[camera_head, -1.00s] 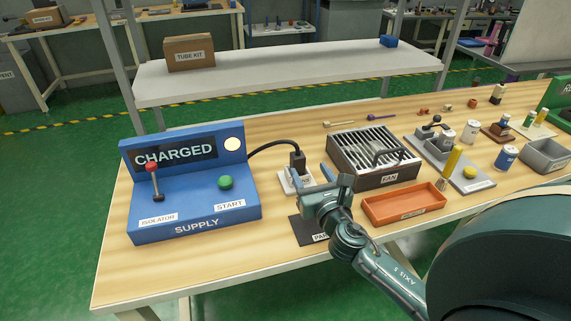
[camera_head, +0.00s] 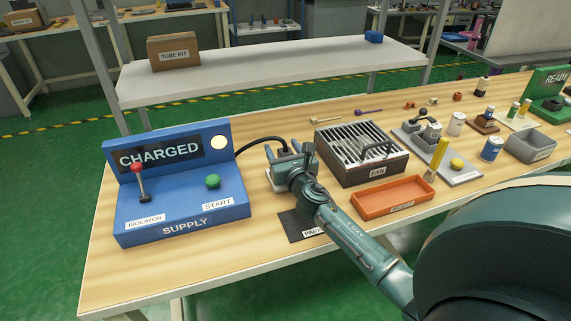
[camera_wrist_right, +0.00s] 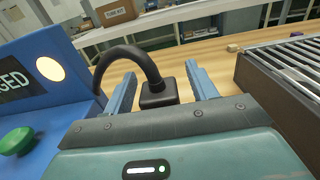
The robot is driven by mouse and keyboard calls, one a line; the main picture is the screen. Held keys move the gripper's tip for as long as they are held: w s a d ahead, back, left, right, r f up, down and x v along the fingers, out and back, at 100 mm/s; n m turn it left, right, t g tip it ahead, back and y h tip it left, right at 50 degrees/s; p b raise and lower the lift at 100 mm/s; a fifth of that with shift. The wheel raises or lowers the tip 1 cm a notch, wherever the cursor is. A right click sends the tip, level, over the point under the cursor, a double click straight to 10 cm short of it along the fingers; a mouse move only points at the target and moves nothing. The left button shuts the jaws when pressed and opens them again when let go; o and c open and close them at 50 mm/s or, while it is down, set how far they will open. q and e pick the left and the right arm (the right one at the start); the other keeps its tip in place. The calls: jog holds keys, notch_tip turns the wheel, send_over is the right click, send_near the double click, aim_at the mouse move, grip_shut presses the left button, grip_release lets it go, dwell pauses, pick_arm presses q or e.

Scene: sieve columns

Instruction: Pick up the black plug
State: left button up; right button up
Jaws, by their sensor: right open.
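The black plug (camera_wrist_right: 158,94) shows in the right wrist view, upright, with its black cable arching from its top to the left. My right gripper (camera_wrist_right: 160,85) is open, with one blue finger on each side of the plug; gaps show between the fingers and the plug. The white socket base (camera_head: 277,186) under the plug is mostly covered by my gripper. My left gripper is not in view.
The blue supply unit (camera_head: 180,213), its screen reading CHARGED, stands close on the left. The dark fan box (camera_head: 352,170) with a slatted top stands close on the right. A black mat (camera_head: 291,226) and an orange tray (camera_head: 363,205) lie in front.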

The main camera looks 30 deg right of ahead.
jog(key=c, duration=1.1)
